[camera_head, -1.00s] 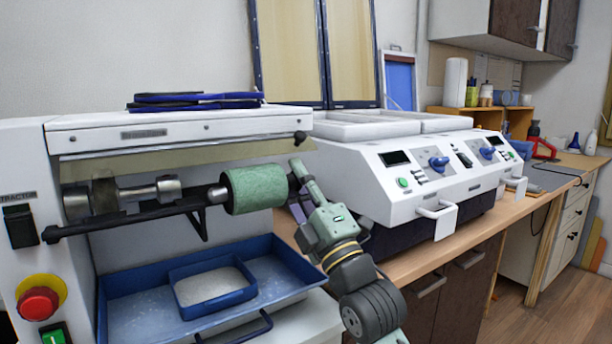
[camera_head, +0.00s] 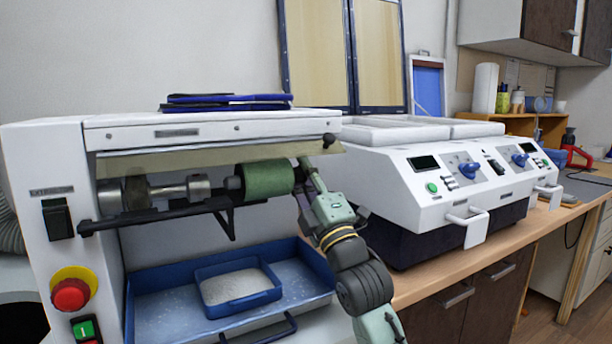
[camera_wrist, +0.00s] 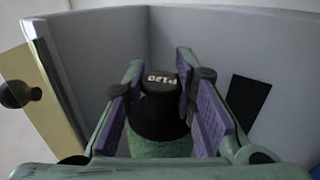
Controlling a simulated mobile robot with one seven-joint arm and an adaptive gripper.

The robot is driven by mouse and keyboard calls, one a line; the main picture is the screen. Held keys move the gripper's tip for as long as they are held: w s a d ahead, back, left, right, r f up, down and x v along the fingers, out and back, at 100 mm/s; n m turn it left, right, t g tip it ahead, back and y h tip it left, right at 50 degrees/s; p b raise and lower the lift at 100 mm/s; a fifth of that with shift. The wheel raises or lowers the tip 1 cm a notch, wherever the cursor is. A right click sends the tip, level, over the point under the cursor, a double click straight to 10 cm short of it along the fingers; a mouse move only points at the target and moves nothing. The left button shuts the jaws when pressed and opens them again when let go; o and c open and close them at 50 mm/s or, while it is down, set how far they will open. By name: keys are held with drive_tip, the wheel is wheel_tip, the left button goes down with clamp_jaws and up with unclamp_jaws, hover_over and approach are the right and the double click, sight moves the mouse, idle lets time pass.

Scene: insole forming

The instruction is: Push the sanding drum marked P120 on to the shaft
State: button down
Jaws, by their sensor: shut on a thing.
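The green sanding drum (camera_head: 268,179) is at the right end of the sanding machine's shaft (camera_head: 186,188), in line with it. In the head view a dark hub shows at the drum's left side; I cannot tell how far the shaft reaches into it. In the wrist view the drum's dark end face (camera_wrist: 160,110) carries the mark P120, and its green sleeve shows below. My gripper (camera_head: 300,178) is at the drum's right end. In the wrist view my gripper (camera_wrist: 165,108) has its purple pads on both sides of the dark end and is shut on the drum.
The sanding machine's white hood (camera_head: 210,131) hangs above the drum, and a black rest bar (camera_head: 160,212) runs below it. A blue tray (camera_head: 300,270) with a smaller grit-filled tray sits underneath. A white press machine (camera_head: 440,180) stands close on the right.

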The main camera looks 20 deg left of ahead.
sight(276, 177)
drive_tip(key=shift+s+a, duration=0.3)
drive_tip(key=shift+s, duration=0.35)
idle(0.6)
drive_tip(key=shift+b, duration=1.15)
idle(1.0)
drive_tip(key=shift+s+a+b, duration=0.6)
drive_tip(key=shift+s+a, duration=0.7)
drive_tip(key=shift+s, duration=0.3)
idle(3.0)
